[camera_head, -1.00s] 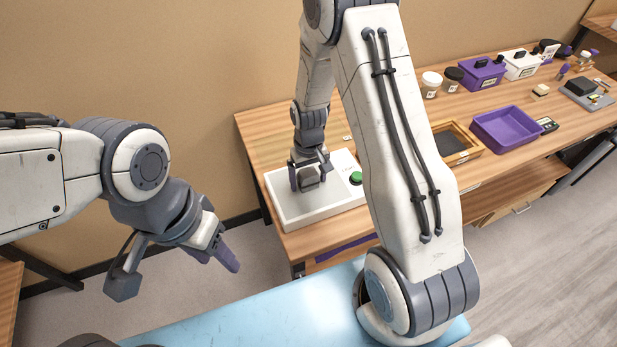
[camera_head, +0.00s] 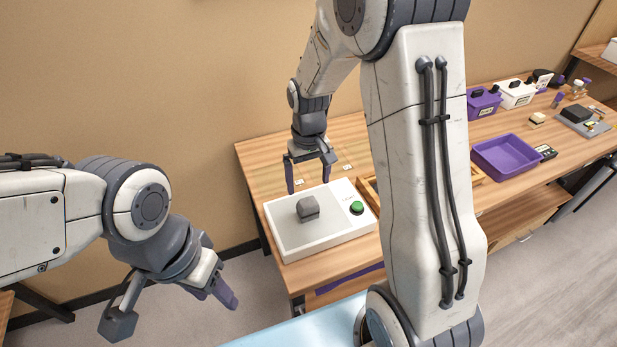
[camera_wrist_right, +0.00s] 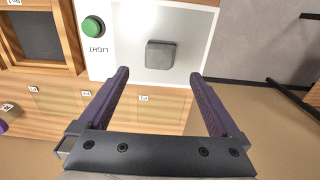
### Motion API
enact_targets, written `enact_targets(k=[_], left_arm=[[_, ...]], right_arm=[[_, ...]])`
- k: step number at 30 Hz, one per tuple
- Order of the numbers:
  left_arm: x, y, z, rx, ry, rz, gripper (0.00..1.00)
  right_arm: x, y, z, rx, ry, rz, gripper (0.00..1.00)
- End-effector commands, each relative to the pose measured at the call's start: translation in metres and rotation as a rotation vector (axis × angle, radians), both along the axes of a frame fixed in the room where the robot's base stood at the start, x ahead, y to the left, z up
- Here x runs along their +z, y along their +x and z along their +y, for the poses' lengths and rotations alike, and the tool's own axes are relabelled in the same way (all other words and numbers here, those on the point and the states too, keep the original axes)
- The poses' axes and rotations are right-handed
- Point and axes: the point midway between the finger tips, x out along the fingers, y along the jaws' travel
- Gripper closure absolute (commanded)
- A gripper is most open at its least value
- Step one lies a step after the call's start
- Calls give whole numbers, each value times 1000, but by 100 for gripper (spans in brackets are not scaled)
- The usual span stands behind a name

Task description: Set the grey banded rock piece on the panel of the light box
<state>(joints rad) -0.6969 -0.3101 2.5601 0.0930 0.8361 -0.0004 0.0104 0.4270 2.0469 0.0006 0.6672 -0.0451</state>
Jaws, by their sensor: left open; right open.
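The grey rock piece (camera_head: 307,208) rests on the grey panel of the light box (camera_head: 295,238), a white box with a green button, near the table's left end. Its banding is too fine to make out. In the right wrist view the rock (camera_wrist_right: 160,55) lies on the light box (camera_wrist_right: 112,62), beyond the fingertips. My right gripper (camera_head: 309,185) is open and empty, above and behind the rock, apart from it. Its two purple fingers also show in the right wrist view (camera_wrist_right: 160,75). My left gripper (camera_head: 228,290) is open and empty, off to the left, away from the table.
A green button (camera_head: 356,208) sits on the light box's right side. A wooden-framed tray (camera_wrist_right: 40,40) stands beside the box, partly hidden by my right arm in the head view. A purple tray (camera_head: 505,155) and lidded boxes (camera_head: 517,94) stand farther right. Small labels lie behind the light box.

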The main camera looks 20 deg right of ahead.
Motion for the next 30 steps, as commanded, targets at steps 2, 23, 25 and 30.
enact_targets(k=[2,23,25,30], left_arm=[[-1,0,0,0,0,0,50],[-1,0,0,0,0,0,50],[-1,0,0,0,0,0,50],[-1,0,0,0,0,0,50]], right_arm=[[7,0,0,0,0,-2,2],[91,-234,141,596,85,-27,2],[90,-238,141,605,87,-26,2],[90,-238,141,603,87,-25,2]])
